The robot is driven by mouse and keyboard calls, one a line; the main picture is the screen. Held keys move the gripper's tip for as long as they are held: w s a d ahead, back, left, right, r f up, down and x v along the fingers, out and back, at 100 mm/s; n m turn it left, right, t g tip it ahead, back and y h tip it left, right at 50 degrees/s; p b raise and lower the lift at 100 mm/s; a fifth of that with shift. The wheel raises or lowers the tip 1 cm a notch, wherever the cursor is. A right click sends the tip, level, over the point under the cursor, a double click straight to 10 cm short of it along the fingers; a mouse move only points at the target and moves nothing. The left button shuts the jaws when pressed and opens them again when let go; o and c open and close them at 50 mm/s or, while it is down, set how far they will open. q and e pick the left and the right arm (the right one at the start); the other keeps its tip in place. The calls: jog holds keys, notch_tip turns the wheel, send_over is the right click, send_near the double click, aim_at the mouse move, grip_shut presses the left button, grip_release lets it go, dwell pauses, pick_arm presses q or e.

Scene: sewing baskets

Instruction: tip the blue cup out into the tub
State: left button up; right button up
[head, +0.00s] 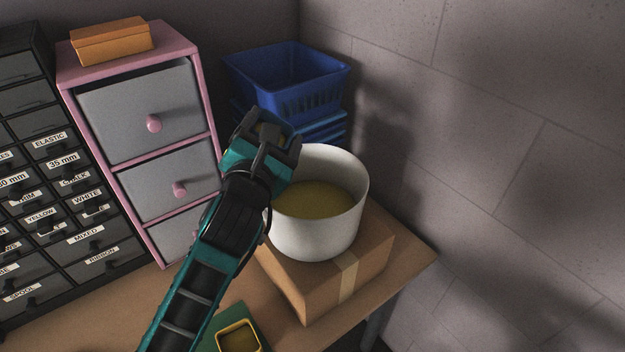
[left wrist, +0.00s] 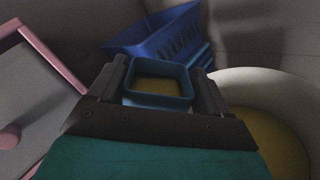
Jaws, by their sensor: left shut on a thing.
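My left gripper (head: 276,140) is shut on the blue cup (left wrist: 130,95), a small square cup that shows between the fingers in the left wrist view. Dull yellow contents show inside the cup. In the head view the gripper hides most of the cup. The white round tub (head: 318,235) stands on a cardboard box, with a dull yellow layer inside. The gripper is at the tub's upper left rim in the head view. In the left wrist view the tub (left wrist: 240,85) is right of the cup. My right gripper is not in view.
Stacked blue baskets (head: 300,105) stand behind the tub. A pink-framed drawer unit (head: 135,175) with an orange box (head: 112,42) on top and a black labelled cabinet (head: 70,215) are at left. A yellow-rimmed square container (head: 238,338) sits at the front on green. The cardboard box (head: 315,295) is near the table's right edge.

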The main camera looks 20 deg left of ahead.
pick_arm(q)
jog(key=shift+w+d+r+m, duration=0.1)
jog(key=shift+d+r+m, duration=0.2)
jog(key=shift+d+m, duration=0.7)
dwell(0.5)
jog(key=shift+f+m, duration=0.6)
jog(key=shift+m, duration=0.4)
jog(key=shift+d+r+m+b, duration=0.2)
jog(key=shift+m+b, duration=0.1)
jog(key=shift+m, duration=0.6)
jog(key=shift+d+r+m+b, duration=0.1)
jog(key=shift+d+m+b, duration=0.15)
jog(key=shift+m, duration=0.65)
dwell(0.5)
jog(key=shift+w+d+m+p, duration=0.15)
jog(key=shift+d+m+p, duration=0.25)
jog(key=shift+p, duration=0.2)
jog(key=shift+d+m, duration=0.4)
jog(key=shift+d, duration=0.1)
jog(key=shift+w+d+f+m, duration=0.1)
jog(key=shift+d+f+m, duration=0.2)
jog(key=shift+f+m, duration=0.5)
dwell(0.9)
jog(key=shift+r+m, duration=0.1)
jog(key=shift+m, duration=0.3)
